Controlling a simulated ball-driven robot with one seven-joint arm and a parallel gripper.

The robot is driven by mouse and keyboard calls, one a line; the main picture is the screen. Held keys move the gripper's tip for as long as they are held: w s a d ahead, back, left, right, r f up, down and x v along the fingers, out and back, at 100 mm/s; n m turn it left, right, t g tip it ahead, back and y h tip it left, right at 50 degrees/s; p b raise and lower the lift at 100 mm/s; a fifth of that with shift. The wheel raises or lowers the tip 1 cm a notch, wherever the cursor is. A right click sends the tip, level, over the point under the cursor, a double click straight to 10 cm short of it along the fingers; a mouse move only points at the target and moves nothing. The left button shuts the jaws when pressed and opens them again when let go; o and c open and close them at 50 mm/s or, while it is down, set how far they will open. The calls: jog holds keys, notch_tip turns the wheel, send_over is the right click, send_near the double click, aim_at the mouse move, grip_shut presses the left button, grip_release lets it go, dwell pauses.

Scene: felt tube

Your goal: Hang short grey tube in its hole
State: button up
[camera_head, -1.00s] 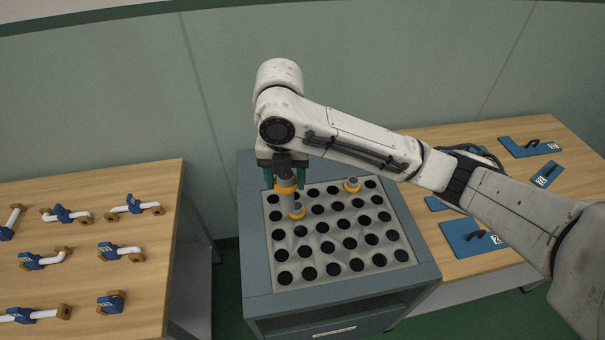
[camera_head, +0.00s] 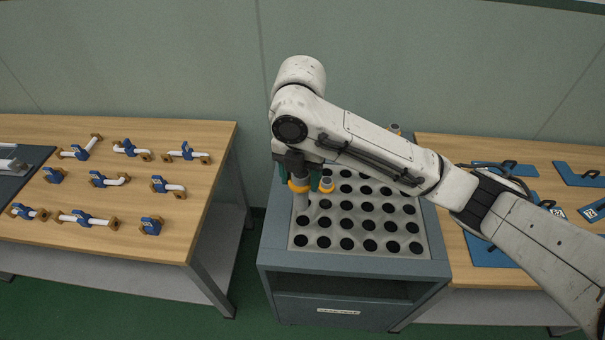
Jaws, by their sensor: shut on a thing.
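My gripper (camera_head: 299,184) points down over the left side of the perforated plate (camera_head: 297,242), its green fingers shut on a grey tube (camera_head: 302,203) with an orange collar. The tube is upright, its lower part showing below the collar in front of the plate's left column of holes. I cannot tell whether its lower end is in a hole or just above one. A second orange-collared tube (camera_head: 326,186) stands in the plate just right of the gripper. My arm hides the plate's back right part.
The plate tops a blue-grey cabinet (camera_head: 339,284); most front holes are empty. A grey-topped piece (camera_head: 395,128) peeks above my arm. The left table (camera_head: 120,235) holds several white-and-blue pieces. The right table (camera_head: 455,148) carries blue plates with black handles. My arm crosses above the cabinet's right side.

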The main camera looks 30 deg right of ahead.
aim_at(300, 208)
dwell(0.5)
jog(key=shift+w+f+b, duration=0.1)
jog(key=shift+f+b, duration=4.35)
jog(key=shift+f, duration=1.2)
notch_tip(300, 208, down, 13)
jog(key=b, duration=0.9)
jog(key=shift+f+b, duration=0.15)
jog(key=shift+b, duration=0.2)
